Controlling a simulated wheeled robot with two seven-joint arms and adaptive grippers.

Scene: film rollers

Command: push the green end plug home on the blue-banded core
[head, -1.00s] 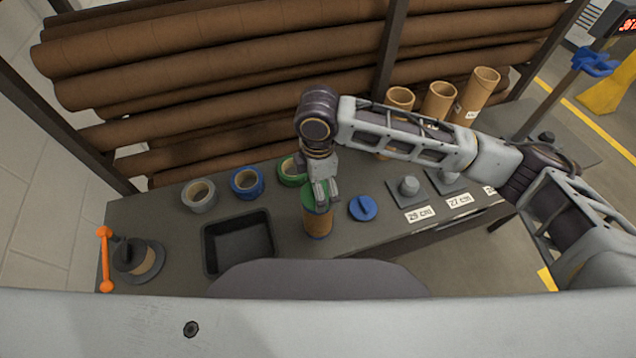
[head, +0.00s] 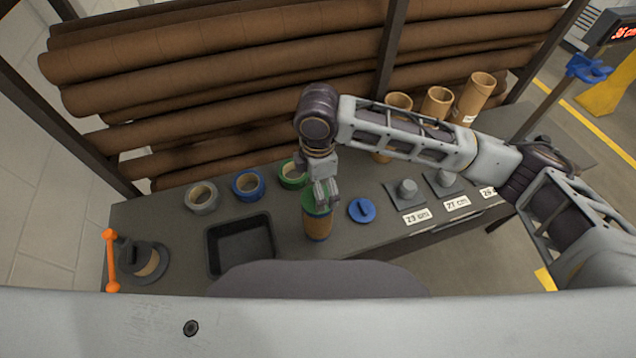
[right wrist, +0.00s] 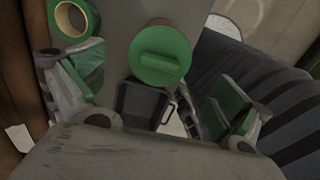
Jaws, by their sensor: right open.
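The blue-banded core (head: 318,228) stands upright on the bench, a brown tube with a blue band near its foot. The green end plug (head: 309,208) sits at its top, partly hidden by my right gripper (head: 324,200). In the right wrist view the plug (right wrist: 160,56) is a green disc with a raised grip bar, and a sliver of brown core shows behind it. My right gripper (right wrist: 152,92) is open, its fingers to either side and apart from the plug. I cannot tell how deep the plug sits. My left gripper is not in view.
A blue plug (head: 362,210) lies just right of the core. A black tray (head: 212,262) is to its left. Green (head: 292,174), blue (head: 248,185) and grey (head: 202,198) tape rolls stand behind. A tape dispenser (head: 146,262) is at far left. Brown tubes (head: 437,103) stand at right.

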